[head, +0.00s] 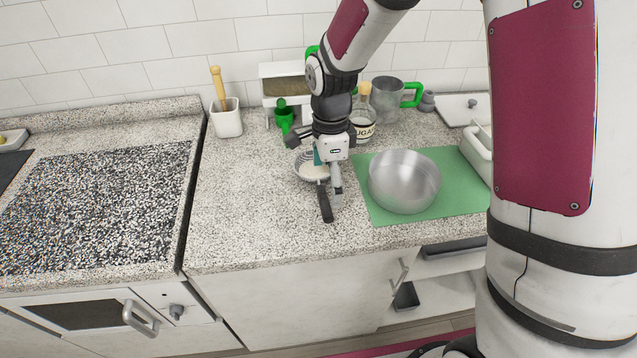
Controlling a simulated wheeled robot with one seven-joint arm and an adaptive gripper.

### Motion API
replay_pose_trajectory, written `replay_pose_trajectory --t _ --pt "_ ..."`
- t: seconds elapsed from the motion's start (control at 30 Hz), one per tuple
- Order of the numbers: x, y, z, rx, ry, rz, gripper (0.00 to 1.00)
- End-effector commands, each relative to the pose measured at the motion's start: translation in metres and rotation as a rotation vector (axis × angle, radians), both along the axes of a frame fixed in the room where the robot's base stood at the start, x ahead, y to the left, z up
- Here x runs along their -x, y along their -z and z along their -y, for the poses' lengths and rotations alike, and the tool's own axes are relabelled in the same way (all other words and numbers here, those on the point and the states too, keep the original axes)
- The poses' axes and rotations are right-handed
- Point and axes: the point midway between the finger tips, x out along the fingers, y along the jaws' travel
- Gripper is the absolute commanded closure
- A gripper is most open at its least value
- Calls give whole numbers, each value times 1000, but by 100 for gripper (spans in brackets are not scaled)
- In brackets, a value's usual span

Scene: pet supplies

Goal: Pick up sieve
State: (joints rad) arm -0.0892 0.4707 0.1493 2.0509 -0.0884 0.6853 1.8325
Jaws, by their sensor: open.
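The sieve (305,168) lies on the speckled counter, left of the green mat. It has a round, pale mesh bowl and a dark handle (326,205) pointing toward the counter's front edge. My gripper (333,183) reaches down over the sieve, with a finger beside the handle where it meets the bowl. The gripper is open. It hides part of the sieve's rim, and I cannot tell whether it touches the sieve.
A metal bowl (405,182) stands on the green mat (455,190) close to the right of my gripper. The counter (240,215) is clear to the left.

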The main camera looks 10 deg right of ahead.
Motion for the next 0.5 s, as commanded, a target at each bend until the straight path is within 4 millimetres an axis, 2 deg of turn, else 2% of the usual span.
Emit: replay_pose_trajectory --t 0.17,0.5 --pt "1 12 -1 0 -1 -3 0" --pt "2 51 -4 0 0 -1 0"
